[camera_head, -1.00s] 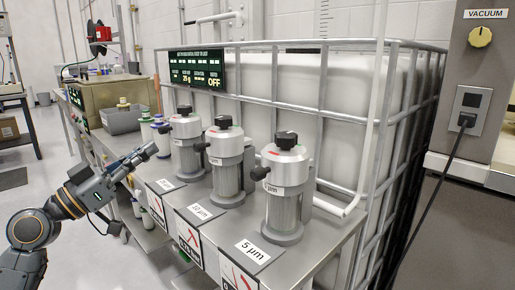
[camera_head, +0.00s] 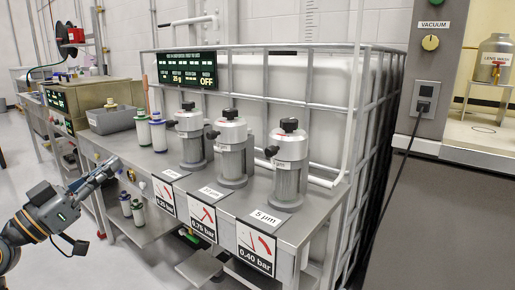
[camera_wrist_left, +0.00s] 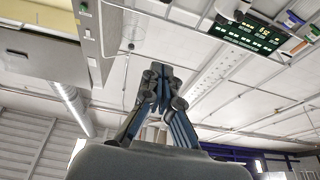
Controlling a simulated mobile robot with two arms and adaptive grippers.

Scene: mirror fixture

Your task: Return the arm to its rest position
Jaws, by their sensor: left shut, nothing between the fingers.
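My left gripper (camera_head: 104,170) is at the left in the head view, in front of the metal bench, clear of the filter housings and touching nothing that I can see. In the left wrist view its fingers (camera_wrist_left: 158,75) are together and empty, pointing up toward the ceiling. My left arm comes in from the lower left of the head view. My right gripper is in neither view.
Three grey filter housings (camera_head: 289,168) stand on the metal bench (camera_head: 310,222), beside a caged white tank (camera_head: 330,85). Capped cartridges (camera_head: 158,133) and a grey bin (camera_head: 112,119) are behind. More cartridges (camera_head: 138,213) stand on the lower shelf. The floor at left is open.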

